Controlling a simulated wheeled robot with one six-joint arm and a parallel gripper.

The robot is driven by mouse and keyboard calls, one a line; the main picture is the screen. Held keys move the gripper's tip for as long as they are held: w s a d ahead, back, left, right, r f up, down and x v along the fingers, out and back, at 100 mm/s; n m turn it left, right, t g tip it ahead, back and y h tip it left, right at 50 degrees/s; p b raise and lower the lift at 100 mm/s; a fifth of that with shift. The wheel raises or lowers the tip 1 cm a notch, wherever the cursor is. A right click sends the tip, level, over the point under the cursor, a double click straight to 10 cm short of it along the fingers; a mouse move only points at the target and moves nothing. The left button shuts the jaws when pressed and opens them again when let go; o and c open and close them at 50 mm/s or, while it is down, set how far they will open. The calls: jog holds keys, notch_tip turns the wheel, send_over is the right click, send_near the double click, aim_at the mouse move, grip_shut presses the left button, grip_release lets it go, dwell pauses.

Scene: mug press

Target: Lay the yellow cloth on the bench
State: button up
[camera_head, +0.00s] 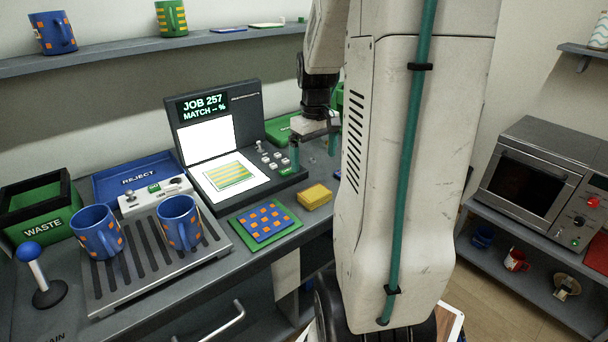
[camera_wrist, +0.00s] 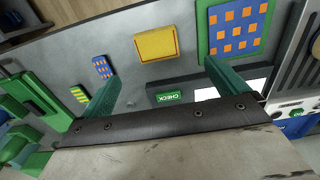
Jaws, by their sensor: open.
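The yellow cloth (camera_head: 314,196) is a small folded rectangular pad. It lies flat on the grey bench (camera_head: 262,258), close to the front edge and right of the blue-and-orange checked swatch. In the wrist view the yellow cloth (camera_wrist: 156,44) shows beyond my fingertips, with bare bench around it. My gripper (camera_head: 314,152) hangs above the bench, behind and above the cloth, apart from it. In the wrist view my gripper (camera_wrist: 163,85) has its two green fingers spread wide with nothing between them.
A checked swatch (camera_head: 265,222) lies on a green mat left of the cloth. The JOB 257 press (camera_head: 215,110) stands behind. Two blue mugs (camera_head: 180,222) stand on the slatted tray (camera_head: 140,272). The waste bin (camera_head: 45,225) is far left. Small swatches (camera_wrist: 103,67) lie beside the cloth.

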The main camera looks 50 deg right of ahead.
jog(key=s+a+r+n, duration=0.1)
jog(key=a+r, duration=0.2)
jog(key=a, duration=0.6)
jog(key=s+a+r, duration=0.1)
jog(key=a+r, duration=0.3)
jog(key=a, duration=0.4)
jog(key=s+a+r+n+t, duration=0.1)
jog(key=s+a, duration=0.9)
jog(key=a, duration=0.2)
jog(key=shift+n, duration=0.3)
